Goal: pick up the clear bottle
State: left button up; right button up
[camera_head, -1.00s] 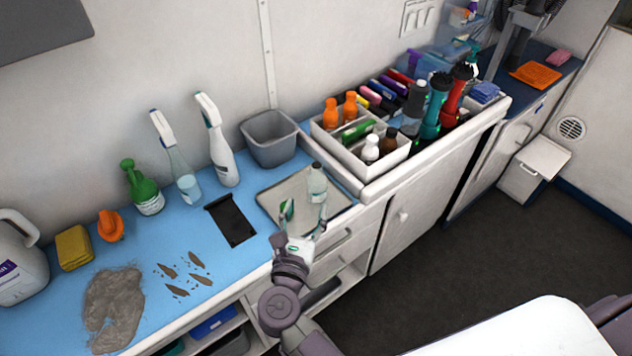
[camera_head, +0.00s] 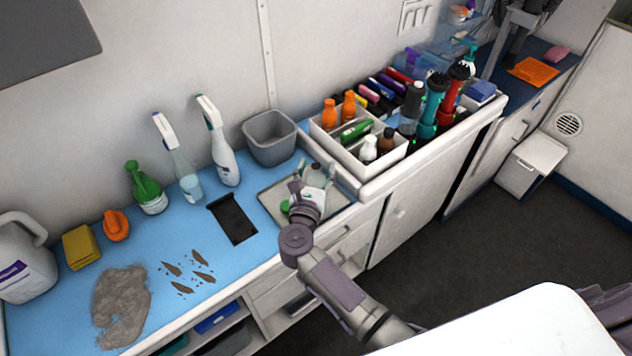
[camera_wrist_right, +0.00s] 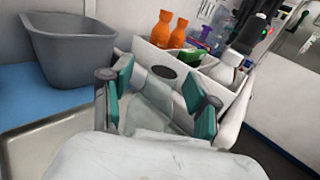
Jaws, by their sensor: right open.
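The clear bottle (camera_wrist_right: 152,102) stands on the tray (camera_head: 272,205) at the counter's front edge. In the wrist view it lies between the two teal-padded fingers of my right gripper (camera_wrist_right: 160,96), which are open on either side of it. I cannot tell whether either finger touches it. In the head view my right gripper (camera_head: 312,186) is over the tray and hides most of the bottle. My left gripper is in neither view.
A grey bin (camera_head: 270,140) stands behind the tray. A white organizer (camera_head: 345,152) with several bottles is just beyond it, close to the gripper.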

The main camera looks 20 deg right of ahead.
grip_shut()
jog(key=shift+r, duration=0.15)
